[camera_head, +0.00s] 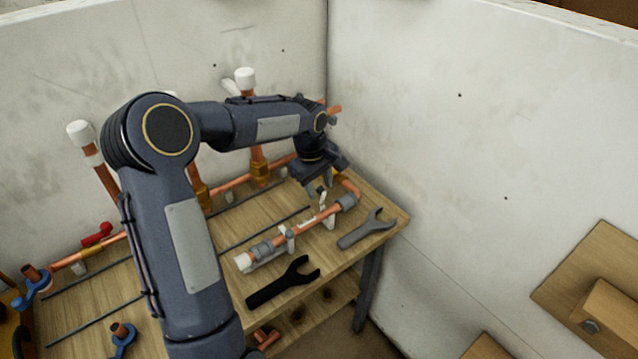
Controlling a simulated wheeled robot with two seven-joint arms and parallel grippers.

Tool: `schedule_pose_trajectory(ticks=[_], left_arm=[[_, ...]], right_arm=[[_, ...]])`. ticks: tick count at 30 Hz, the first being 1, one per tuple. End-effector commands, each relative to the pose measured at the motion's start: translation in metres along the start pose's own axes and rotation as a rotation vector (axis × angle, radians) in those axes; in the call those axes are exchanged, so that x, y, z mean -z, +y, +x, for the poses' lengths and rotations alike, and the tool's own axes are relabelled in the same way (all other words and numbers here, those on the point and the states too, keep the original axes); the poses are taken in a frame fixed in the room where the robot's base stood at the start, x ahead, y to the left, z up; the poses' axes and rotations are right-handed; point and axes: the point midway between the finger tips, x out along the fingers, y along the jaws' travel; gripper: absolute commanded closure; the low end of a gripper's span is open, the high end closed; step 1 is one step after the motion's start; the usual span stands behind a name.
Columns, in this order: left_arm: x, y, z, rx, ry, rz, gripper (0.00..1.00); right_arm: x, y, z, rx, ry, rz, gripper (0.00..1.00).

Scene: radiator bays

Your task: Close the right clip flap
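A copper pipe (309,224) with grey fittings and a white end cap lies along the right part of the wooden bench. Two white clips hold it: a left clip (290,240) and a right clip (328,219). A pale upright piece, perhaps the flap, stands at the right clip; whether it is open or shut is too small to tell. My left gripper (317,190) points down just above and behind the right clip, close to the pipe. Its fingers are small and dark, so their gap is unclear and contact cannot be told. My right gripper is not in view.
A black wrench (283,283) and a grey wrench (367,229) lie on the bench (398,217) in front of the pipe. Upright copper pipes with white caps (245,79) stand behind. White walls close off the back and right. A wooden board (572,271) is at far right.

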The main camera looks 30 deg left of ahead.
Motion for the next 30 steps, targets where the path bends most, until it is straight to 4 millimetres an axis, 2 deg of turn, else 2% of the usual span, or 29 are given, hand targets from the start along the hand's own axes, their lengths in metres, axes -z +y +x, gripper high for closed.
schedule_pose_trajectory(ticks=[4, 12, 13, 19, 23, 30], left_arm=[[0.0, 0.0, 0.0, 0.0, 0.0, 0.0, 0.63], [0.0, 0.0, -0.001, 0.0, 0.0, 0.0, 0.98], [0.0, 0.0, -0.001, 0.0, 0.0, 0.0, 1.0], [-0.001, 0.0, 0.001, -0.001, 0.011, 0.002, 1.0], [-0.004, 0.0, 0.002, -0.005, 0.044, 0.01, 1.0], [-0.015, 0.0, 0.007, -0.017, 0.187, 0.038, 1.0]], right_arm=[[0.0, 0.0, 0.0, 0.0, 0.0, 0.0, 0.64], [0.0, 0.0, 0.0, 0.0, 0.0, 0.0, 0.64], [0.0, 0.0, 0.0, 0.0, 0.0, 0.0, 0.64], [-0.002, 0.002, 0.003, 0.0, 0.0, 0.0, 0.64], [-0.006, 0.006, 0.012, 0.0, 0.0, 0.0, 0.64], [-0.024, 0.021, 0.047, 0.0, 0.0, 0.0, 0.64]])
